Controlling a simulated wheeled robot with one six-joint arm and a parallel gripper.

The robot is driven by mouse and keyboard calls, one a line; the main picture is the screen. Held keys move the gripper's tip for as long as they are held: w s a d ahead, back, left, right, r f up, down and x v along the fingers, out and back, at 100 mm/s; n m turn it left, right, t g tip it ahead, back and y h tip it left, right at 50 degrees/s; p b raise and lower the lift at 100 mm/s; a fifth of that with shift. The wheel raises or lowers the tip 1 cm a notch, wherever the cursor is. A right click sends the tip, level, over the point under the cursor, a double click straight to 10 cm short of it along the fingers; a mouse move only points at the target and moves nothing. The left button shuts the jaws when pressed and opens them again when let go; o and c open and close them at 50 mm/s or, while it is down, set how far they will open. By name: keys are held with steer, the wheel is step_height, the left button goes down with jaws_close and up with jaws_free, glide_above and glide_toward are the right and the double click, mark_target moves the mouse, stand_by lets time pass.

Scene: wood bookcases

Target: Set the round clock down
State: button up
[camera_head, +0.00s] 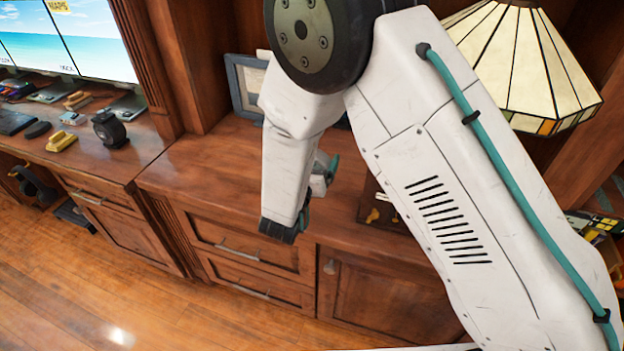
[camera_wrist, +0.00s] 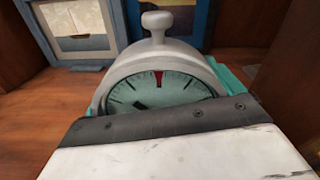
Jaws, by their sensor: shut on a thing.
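The round clock (camera_wrist: 158,88) has a grey rim, a knob on top and a pale teal face with a red mark and a dark hand. In the wrist view it is upright, between the teal pads of my gripper (camera_wrist: 160,92), which is shut on it. The lower part of its face is hidden behind my wrist. In the head view my gripper (camera_head: 312,195) is at the front part of the wooden cabinet top (camera_head: 215,165). The clock is mostly hidden there by my arm. I cannot tell whether it touches the wood.
A blue-grey picture frame (camera_head: 243,88) stands at the back of the cabinet top, and a blue frame (camera_wrist: 178,18) is beside it. A stained-glass lamp (camera_head: 520,65) is at the right. Left of a wooden upright is a desk with a dark round object (camera_head: 109,129). Bare wood lies left of my gripper.

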steer(key=shift+f, duration=2.65)
steer(key=shift+f, duration=0.15)
steer(key=o, duration=0.9)
steer(key=v, duration=1.2)
